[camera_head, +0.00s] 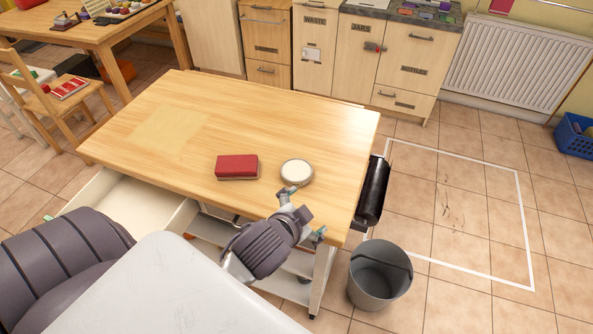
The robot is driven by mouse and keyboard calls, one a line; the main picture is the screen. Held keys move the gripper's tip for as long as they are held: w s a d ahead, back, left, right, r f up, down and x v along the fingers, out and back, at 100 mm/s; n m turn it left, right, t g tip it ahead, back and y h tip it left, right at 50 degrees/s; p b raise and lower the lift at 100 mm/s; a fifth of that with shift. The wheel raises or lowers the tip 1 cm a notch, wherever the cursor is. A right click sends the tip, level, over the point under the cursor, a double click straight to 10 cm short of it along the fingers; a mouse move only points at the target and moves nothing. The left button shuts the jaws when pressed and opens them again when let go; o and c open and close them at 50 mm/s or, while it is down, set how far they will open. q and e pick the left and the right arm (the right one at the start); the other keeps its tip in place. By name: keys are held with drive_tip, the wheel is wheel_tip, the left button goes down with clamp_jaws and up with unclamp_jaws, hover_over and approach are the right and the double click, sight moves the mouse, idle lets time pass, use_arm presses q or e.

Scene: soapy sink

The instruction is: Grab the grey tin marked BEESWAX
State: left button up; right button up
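A round tin (297,172) with a pale top and a darker rim lies on the wooden table, near its front edge. No lettering on it can be read, so I cannot tell whether it is marked BEESWAX. My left gripper (304,213) is in front of the tin, at the table's front edge. Its fingers are spread apart with nothing between them. One fingertip overlaps the tin's near edge in the view; I cannot tell whether it touches. My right gripper is not in view.
A red block (237,167) lies left of the tin on the wooden table (255,120). An open drawer (135,205) juts out at the table's front left. A black roll (373,192) hangs at the right end, above a grey bucket (380,276). The tabletop behind is clear.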

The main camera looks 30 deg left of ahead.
use_arm(q)
drive_tip(key=w+d+r+m+t+h, duration=0.3)
drive_tip(key=w+r+m+t, duration=0.25)
drive_tip(key=r, duration=0.35)
drive_tip(key=w+d+r+m+t+h, duration=0.2)
drive_tip(key=w+d+r+m+t, duration=0.25)
drive_tip(key=r, duration=0.45)
drive_tip(key=d+r+m+g+h, duration=0.3)
drive_tip(key=d+m+g+h, duration=0.2)
drive_tip(key=m+h, duration=0.5)
drive_tip(key=d+r+m+g+h, duration=0.2)
drive_tip(key=d+m+g+h, duration=0.3)
drive_tip(key=m, duration=0.9)
drive_tip(key=m+g+y+p, duration=0.2)
drive_tip(key=m+g+y, duration=0.95)
drive_tip(key=y, duration=0.75)
hover_over(297, 170)
drive_tip(key=shift+m+t, duration=0.35)
wheel_tip(297, 170, down, 19)
drive_tip(key=shift+f, duration=0.2)
wheel_tip(297, 170, down, 5)
drive_tip(key=shift+f+p, duration=0.2)
drive_tip(key=shift+p, duration=0.7)
drive_tip(key=shift+f, duration=0.3)
drive_tip(key=c, duration=1)
drive_tip(key=shift+c, duration=0.3)
